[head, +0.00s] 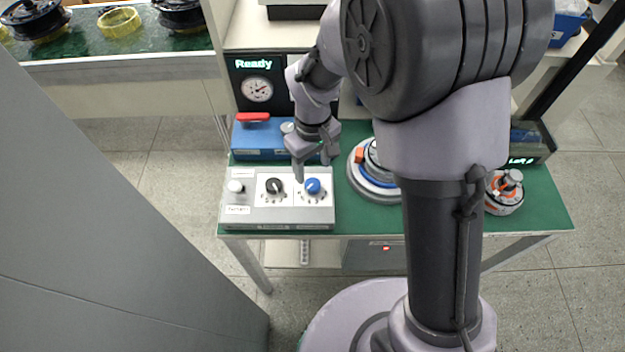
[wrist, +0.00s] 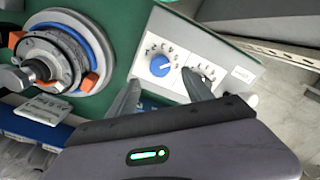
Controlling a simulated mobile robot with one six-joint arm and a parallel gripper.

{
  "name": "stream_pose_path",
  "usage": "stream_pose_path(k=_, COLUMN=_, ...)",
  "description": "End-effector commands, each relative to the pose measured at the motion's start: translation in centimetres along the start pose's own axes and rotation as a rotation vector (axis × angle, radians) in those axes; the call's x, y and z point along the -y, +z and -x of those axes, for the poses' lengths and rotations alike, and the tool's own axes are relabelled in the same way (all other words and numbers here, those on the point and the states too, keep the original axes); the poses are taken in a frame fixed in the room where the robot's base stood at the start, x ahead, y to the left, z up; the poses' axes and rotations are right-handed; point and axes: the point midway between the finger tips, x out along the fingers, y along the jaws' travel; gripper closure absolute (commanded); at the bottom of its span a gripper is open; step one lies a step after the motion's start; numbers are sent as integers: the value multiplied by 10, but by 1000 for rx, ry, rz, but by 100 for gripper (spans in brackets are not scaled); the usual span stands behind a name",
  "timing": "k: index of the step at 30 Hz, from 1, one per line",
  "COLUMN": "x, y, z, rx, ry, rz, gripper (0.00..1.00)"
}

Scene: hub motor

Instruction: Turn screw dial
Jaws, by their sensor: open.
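A grey control box (head: 255,214) lies at the front left of the green table, with a black dial (head: 273,186) and a blue dial (head: 312,186) on its top. Its small labels are too blurred to read, so I cannot tell which one is the screw dial. My gripper (head: 312,170) is open above the box, near the blue dial. In the wrist view the blue dial (wrist: 160,66) shows just beyond and between the two apart fingertips (wrist: 161,81). The black dial (wrist: 206,75) is partly hidden by the right finger there. No contact is visible.
A white knob (head: 235,186) sits at the box's left end. A blue unit (head: 258,153) with a red handle stands behind it, below a gauge (head: 257,89) marked "Ready". A round motor fixture (head: 368,185) stands close on the right, partly hidden by my arm. An orange-ringed part (head: 504,191) is farther right.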

Motion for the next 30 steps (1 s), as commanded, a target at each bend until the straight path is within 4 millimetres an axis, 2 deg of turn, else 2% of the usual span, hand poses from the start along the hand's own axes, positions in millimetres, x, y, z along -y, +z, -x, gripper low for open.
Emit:
stream_pose_path(k=1, x=0, y=1, z=-18, rx=4, ry=-1, rz=0, gripper=41)
stream_pose_path(k=3, x=0, y=1, z=-35, rx=3, ry=-1, rz=1, gripper=41)
stream_pose_path(k=7, x=0, y=1, z=-56, rx=2, ry=-1, rz=-1, gripper=41)
stream_pose_path(k=12, x=0, y=0, z=-66, rx=0, ry=0, rz=0, gripper=41)
stream_pose_path(k=20, x=0, y=0, z=-66, rx=-1, ry=0, rz=-1, gripper=43)
stream_pose_path(k=28, x=0, y=0, z=-66, rx=-1, ry=0, rz=-1, gripper=96)
stream_pose_path(k=30, x=0, y=0, z=-66, rx=-1, ry=0, rz=-1, gripper=100)
